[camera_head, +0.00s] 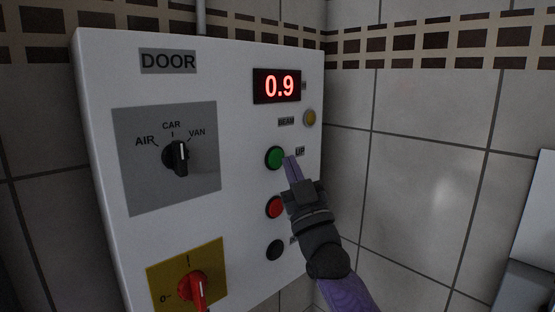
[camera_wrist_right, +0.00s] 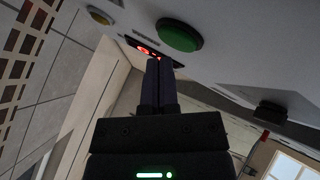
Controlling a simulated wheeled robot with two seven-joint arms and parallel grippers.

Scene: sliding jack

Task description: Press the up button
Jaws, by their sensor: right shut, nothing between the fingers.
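The green up button (camera_head: 275,157) sits on the right part of the white control panel (camera_head: 245,215), beside a label reading UP (camera_head: 300,151). My right gripper (camera_head: 291,158) is shut and empty, its fingertips just right of the green button in the head view. I cannot tell whether they touch the button or the panel. In the right wrist view the green button (camera_wrist_right: 179,35) is above the closed fingers (camera_wrist_right: 158,62), with a visible gap in the picture. My left gripper is not in view.
A red button (camera_head: 275,207) and a black button (camera_head: 274,250) lie below the green one. A yellow light (camera_head: 310,117) and a display reading 0.9 (camera_head: 277,86) are above. A black selector knob (camera_head: 177,157) and a red switch (camera_head: 193,289) are at left. Tiled wall (camera_head: 430,190) is right.

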